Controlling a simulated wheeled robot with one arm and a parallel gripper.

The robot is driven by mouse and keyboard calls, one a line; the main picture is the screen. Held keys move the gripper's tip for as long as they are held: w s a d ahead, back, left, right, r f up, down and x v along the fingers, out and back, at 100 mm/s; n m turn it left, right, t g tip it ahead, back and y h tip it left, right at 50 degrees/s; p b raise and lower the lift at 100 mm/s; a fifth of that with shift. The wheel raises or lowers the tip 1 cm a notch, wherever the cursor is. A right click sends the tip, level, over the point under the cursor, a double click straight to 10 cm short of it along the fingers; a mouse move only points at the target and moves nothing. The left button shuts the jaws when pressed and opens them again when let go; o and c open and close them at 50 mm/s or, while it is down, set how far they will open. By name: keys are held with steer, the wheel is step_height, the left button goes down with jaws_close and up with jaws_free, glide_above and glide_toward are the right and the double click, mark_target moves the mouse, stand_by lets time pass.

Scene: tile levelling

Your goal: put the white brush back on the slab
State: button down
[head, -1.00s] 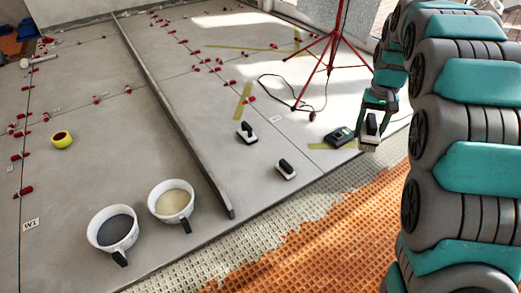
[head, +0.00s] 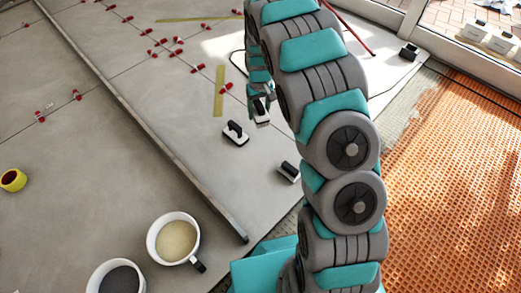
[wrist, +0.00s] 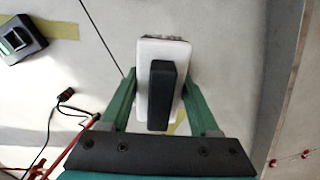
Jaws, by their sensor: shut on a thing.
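The white brush (wrist: 178,50), a pale block with a black handle, is between the green fingers of my gripper (wrist: 160,88), which is shut on it. In the head view the brush (head: 262,117) shows at the end of my arm, over the grey slab (head: 190,105), near the yellow tape strip. Whether it touches the slab is hard to tell. My gripper (head: 258,100) is partly hidden by my arm there. Two similar black-handled blocks, one (head: 236,134) left of the held brush and one (head: 288,172) nearer me, sit on the slab.
A long straight bar (head: 150,130) lies along the slab. A cream-filled bucket (head: 174,238) and a dark-filled bucket (head: 115,277) stand at the front. Orange matting (head: 450,180) covers the right. A dark device (wrist: 22,38) and a cable plug (wrist: 66,95) lie left of my gripper.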

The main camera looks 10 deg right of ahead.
steer(key=p, duration=0.2)
glide_above(263, 155)
step_height(263, 155, down, 10)
steer(key=shift+n, duration=0.3)
step_height(263, 155, down, 10)
steer(key=shift+r+b, duration=0.2)
steer(key=shift+b, duration=0.35)
steer(key=shift+f, duration=0.15)
steer(key=shift+c, duration=0.6)
jaws_free()
